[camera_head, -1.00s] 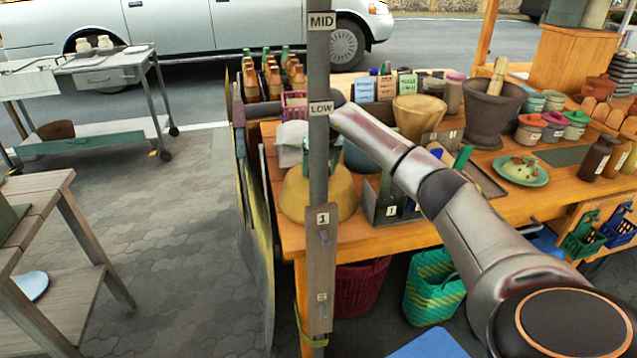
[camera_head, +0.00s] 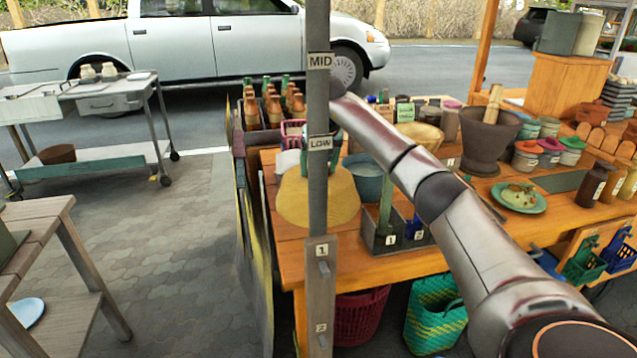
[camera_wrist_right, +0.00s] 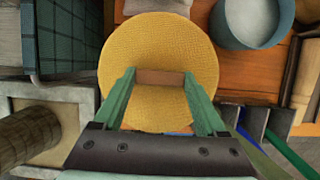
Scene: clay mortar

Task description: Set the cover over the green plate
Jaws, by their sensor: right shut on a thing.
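The cover is a yellow woven dome (camera_head: 293,203) at the table's left end in the head view, partly hidden by the upright post. In the right wrist view the cover (camera_wrist_right: 158,42) fills the middle, with a brown handle on top. My right gripper (camera_wrist_right: 160,77) is shut on that handle, its green fingers on either side. In the head view the gripper (camera_head: 320,160) is largely behind the post. The cover appears raised above the table. The green plate (camera_head: 537,206) lies on the table to the right, with food on it. My left gripper is not in view.
A grey bin (camera_head: 381,240) with upright items stands right of the cover. A blue-grey bowl (camera_head: 368,182) is behind it. Jars with coloured lids (camera_head: 549,150) stand behind the plate. The post (camera_head: 319,200) rises in front.

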